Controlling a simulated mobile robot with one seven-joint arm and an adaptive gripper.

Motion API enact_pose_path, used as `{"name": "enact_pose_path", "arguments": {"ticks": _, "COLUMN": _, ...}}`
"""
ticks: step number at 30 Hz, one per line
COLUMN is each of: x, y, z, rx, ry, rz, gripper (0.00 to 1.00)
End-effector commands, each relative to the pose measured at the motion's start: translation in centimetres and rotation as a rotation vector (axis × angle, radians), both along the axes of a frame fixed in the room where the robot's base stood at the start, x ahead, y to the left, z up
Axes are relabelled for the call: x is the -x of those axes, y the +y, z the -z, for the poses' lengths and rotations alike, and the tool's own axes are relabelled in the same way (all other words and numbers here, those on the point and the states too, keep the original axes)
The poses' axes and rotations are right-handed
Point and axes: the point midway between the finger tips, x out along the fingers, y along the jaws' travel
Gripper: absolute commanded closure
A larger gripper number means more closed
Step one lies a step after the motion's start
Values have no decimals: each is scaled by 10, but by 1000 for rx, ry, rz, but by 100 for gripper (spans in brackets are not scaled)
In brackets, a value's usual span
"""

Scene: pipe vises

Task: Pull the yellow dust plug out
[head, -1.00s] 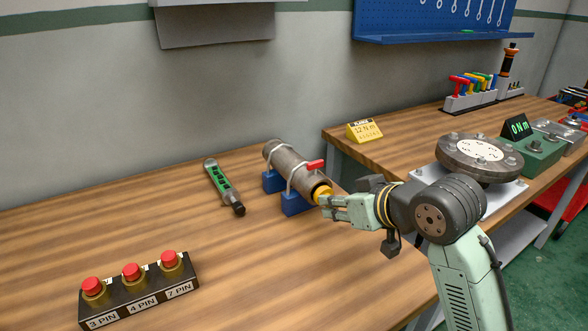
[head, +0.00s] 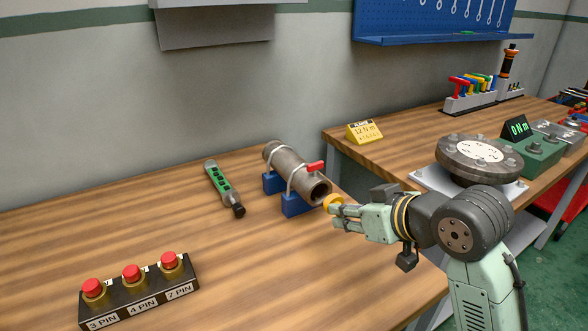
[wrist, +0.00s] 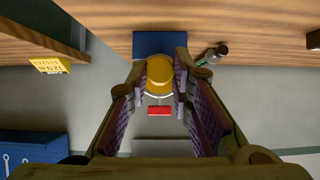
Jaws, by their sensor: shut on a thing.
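The yellow dust plug (head: 333,202) is between the fingers of my gripper (head: 342,211), which is shut on it. In the wrist view the plug (wrist: 160,74) sits between the two fingertips (wrist: 160,82). The plug is out of the grey pipe (head: 297,172), and a small gap shows between them. The pipe's near end is open and dark inside. The pipe lies in blue vise blocks (head: 296,203) with white straps and a red handle (head: 315,166).
A green and black tool (head: 224,187) lies left of the pipe. A box with red buttons (head: 135,287) stands at the front left. A yellow 12 Nm sign (head: 364,131) and a round flange (head: 482,158) are on the right bench. The bench front is clear.

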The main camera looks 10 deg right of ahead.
Motion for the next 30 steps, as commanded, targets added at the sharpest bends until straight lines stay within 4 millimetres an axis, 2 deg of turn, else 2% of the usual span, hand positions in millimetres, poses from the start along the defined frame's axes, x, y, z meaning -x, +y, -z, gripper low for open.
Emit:
{"name": "enact_pose_path", "arguments": {"ticks": 1, "x": 4, "y": -2, "z": -8, "rx": -1, "ry": -2, "rz": 1, "gripper": 100}}
{"name": "enact_pose_path", "arguments": {"ticks": 15, "x": 35, "y": -13, "z": -41, "rx": -1, "ry": -2, "rz": 1, "gripper": 100}}
{"name": "enact_pose_path", "arguments": {"ticks": 23, "x": 42, "y": -15, "z": -47, "rx": 2, "ry": 5, "rz": 0, "gripper": 100}}
{"name": "enact_pose_path", "arguments": {"ticks": 30, "x": 41, "y": -14, "z": -55, "rx": 66, "ry": 176, "rz": -3, "gripper": 100}}
